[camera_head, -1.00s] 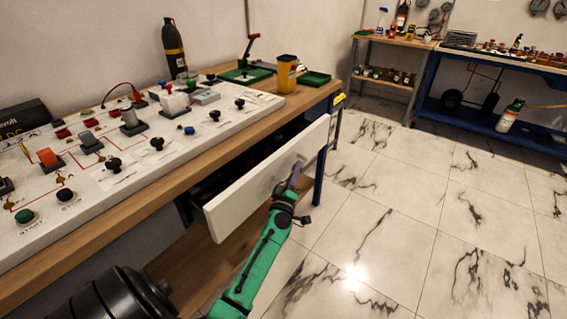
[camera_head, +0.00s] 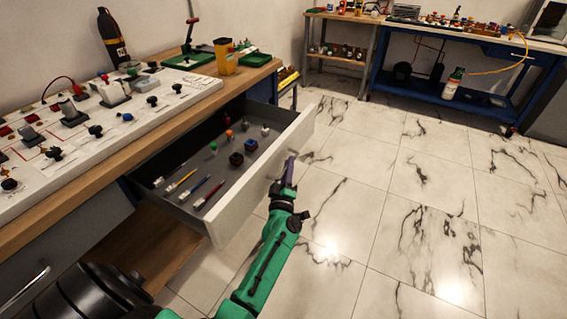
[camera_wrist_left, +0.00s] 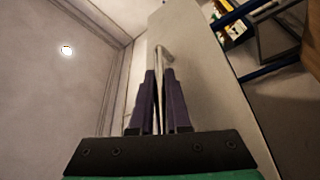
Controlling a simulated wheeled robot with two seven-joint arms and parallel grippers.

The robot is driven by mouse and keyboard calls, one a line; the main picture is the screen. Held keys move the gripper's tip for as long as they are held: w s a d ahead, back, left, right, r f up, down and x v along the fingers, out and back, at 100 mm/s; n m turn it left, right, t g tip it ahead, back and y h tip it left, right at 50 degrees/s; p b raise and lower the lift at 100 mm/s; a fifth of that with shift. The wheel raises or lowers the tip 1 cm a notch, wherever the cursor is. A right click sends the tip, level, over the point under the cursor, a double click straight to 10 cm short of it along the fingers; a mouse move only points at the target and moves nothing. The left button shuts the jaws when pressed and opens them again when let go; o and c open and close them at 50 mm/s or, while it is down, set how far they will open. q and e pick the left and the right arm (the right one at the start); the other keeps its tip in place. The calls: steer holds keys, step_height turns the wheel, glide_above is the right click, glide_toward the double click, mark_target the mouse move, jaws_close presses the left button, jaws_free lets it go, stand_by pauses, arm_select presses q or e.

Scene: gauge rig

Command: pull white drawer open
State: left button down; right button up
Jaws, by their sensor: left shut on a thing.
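The white drawer (camera_head: 240,198) stands pulled out from under the wooden workbench (camera_head: 150,138), its grey inside in view. In the left wrist view its pale front panel (camera_wrist_left: 200,75) runs along the right of the fingers. My left gripper (camera_head: 290,165) is at the outer face of the drawer front. Its purple fingers (camera_wrist_left: 160,95) are shut on the thin metal handle (camera_wrist_left: 163,52). In the head view the fingers largely hide the handle. My right gripper is not in view.
Several pens or brushes (camera_head: 182,182) and small coloured parts (camera_head: 237,159) lie in the drawer. A white control panel (camera_head: 150,105) and a yellow cup (camera_head: 226,57) stand on the bench. Marble floor (camera_head: 400,210) is clear to the right.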

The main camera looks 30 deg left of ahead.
arm_select(q)
steer(key=shift+d+f, duration=0.1)
steer(key=shift+d, duration=0.05)
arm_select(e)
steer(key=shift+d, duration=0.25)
arm_select(q)
steer(key=c, duration=0.9)
jaws_free()
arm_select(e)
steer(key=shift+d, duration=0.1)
arm_select(q)
steer(key=v, duration=1.4)
steer(key=shift+s+b, duration=0.25)
steer(key=shift+b, duration=0.05)
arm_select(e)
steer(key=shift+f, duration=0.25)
